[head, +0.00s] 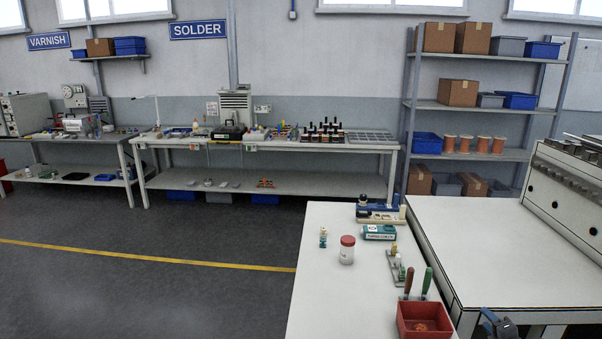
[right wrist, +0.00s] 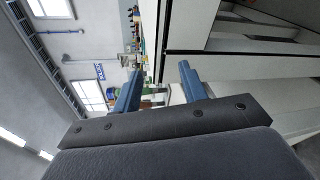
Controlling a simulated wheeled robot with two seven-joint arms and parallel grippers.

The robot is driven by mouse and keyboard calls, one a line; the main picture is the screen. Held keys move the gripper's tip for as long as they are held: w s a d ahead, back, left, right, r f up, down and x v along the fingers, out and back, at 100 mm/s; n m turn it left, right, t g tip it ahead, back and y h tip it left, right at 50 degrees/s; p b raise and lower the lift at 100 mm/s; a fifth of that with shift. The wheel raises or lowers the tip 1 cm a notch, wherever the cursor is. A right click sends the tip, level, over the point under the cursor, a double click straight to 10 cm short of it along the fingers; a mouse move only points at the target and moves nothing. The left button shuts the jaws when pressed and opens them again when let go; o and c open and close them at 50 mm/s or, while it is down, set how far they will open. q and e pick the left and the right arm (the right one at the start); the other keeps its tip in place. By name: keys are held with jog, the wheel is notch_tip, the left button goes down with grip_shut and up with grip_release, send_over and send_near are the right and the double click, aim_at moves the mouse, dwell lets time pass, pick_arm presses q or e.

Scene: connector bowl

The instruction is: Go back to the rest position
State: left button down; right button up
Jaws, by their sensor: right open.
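My right gripper (head: 497,325) shows only in part at the bottom edge of the head view, to the right of the red bin. In the right wrist view, its two blue fingers (right wrist: 160,80) stand wide apart with nothing between them. The gripper is open and empty. It is in front of the large white bench, apart from the things on the small table. My left gripper is in neither view.
The white table (head: 315,290) holds a red bin (head: 424,322), a white jar with a red lid (head: 347,250) and a teal box (head: 379,232). A large white bench (head: 490,245) stands at right. Open grey floor (head: 150,290) lies at left.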

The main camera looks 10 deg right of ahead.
jog(key=s+a+f+m+g+h, duration=0.1)
jog(key=s+a+f+m+g, duration=0.2)
jog(key=s+f+m, duration=0.45)
jog(key=s+a+f+m+g+h, duration=0.1)
jog(key=s+a+f+m+g, duration=0.25)
jog(key=f, duration=0.75)
jog(key=s+a+f+m+g+h, duration=0.1)
jog(key=s+a+f+m+g, duration=0.25)
jog(key=s+f, duration=0.45)
jog(key=s+a+f+m+g+y, duration=0.1)
jog(key=s+a+f, duration=0.4)
jog(key=a, duration=0.7)
jog(key=s+a+f+m+g+y, duration=0.1)
jog(key=s+a+f, duration=0.4)
jog(key=a, duration=0.8)
jog(key=s+a+f+m+g+y, duration=0.1)
jog(key=s+a+f, duration=0.5)
jog(key=a, duration=0.7)
jog(key=s+g+y, duration=0.1)
jog(key=y, duration=0.1)
jog(key=shift+s+a+y, duration=0.15)
jog(key=shift+s+y, duration=0.05)
jog(key=shift+y, duration=0.2)
jog(key=shift+f+m, duration=0.1)
jog(key=shift+m, duration=0.15)
